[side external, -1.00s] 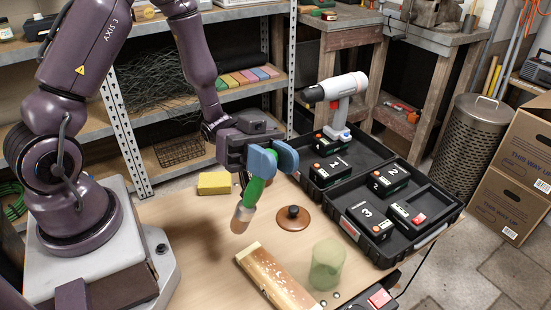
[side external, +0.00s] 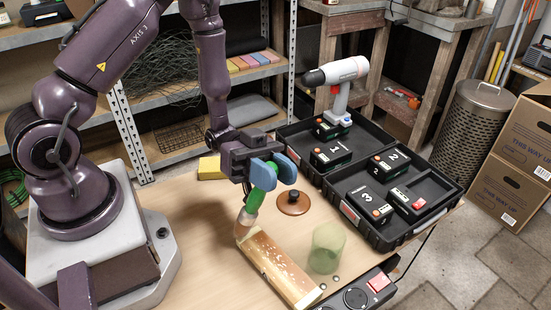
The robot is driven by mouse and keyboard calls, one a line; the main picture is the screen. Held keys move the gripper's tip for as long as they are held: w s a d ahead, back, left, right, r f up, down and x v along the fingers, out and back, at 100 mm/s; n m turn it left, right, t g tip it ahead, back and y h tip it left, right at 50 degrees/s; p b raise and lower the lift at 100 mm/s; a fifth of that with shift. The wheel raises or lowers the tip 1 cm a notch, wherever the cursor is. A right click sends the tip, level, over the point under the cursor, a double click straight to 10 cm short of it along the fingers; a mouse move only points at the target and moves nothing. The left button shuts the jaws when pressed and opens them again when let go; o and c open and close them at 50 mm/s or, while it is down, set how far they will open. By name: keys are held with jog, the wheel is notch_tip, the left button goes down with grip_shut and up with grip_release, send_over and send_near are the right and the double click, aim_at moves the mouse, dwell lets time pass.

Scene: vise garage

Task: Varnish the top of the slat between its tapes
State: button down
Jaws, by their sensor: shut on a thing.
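My gripper (side external: 274,172) is shut on a brush with a green handle (side external: 256,199) and points it downward. The brush's pale tan head (side external: 245,222) is at the far left end of the slat (side external: 275,264); it looks in contact, but the exact gap is hard to tell. The slat lies on the table, orange-brown with scattered pale specks and patches. A cream tape band (side external: 304,297) shows at its near end. The tape at the far end is mostly hidden by the brush.
A translucent green cup (side external: 326,250) stands just right of the slat, with small metal balls near it. A brown lid with a black knob (side external: 293,203) lies behind. A yellow sponge (side external: 210,168) is at the back left. A black case (side external: 345,215) and a switch box (side external: 362,293) are at right.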

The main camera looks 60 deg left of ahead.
jog(key=shift+w+d+f, duration=0.9)
jog(key=shift+w+d, duration=0.4)
jog(key=shift+d, duration=7)
jog(key=shift+a+r+v, duration=0.25)
jog(key=shift+r+v, duration=1.2)
jog(key=shift+v, duration=6.85)
notch_tip(320, 180, up, 8)
jog(key=shift+s, duration=0.15)
